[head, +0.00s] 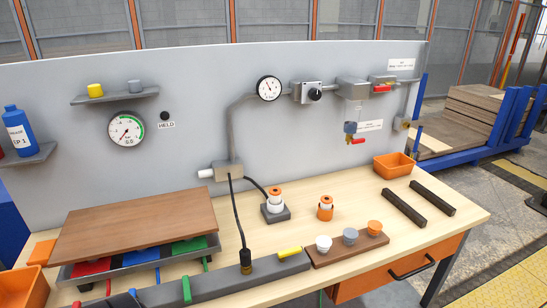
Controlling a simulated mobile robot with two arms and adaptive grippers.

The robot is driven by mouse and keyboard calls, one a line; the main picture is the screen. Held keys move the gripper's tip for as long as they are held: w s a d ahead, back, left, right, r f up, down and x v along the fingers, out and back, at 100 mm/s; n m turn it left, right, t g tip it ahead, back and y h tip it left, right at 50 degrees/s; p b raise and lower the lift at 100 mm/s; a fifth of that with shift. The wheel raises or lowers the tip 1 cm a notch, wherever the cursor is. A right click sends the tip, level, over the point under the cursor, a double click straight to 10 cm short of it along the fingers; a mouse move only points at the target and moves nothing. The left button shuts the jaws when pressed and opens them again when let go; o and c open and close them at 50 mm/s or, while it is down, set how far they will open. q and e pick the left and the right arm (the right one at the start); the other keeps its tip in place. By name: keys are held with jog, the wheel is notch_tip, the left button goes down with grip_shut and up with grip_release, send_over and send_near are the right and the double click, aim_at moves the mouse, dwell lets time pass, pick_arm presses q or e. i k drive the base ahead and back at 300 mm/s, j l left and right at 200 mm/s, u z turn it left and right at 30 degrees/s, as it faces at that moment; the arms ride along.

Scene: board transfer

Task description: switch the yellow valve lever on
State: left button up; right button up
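A yellow lever (289,251) sits at the right end of a long grey bar (215,278) along the table's front edge. It lies roughly along the bar. A green lever (186,289) on the same bar points across it. Blue (132,293) and red parts show further left on the bar, partly cut off by the frame's bottom edge. A black plug with a brass base (245,262) stands on the bar between the green and yellow levers, with a black cable running up from it. Neither of my grippers is in view.
A wooden strip (322,256) with several knobs lies just right of the yellow lever. Two dark bars (403,208) and an orange bin (393,166) are at right. A grey panel (200,110) stands behind.

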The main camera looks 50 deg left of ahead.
aim_at(281, 254)
jog(key=k+j+u, duration=0.1)
jog(key=u, duration=1.1)
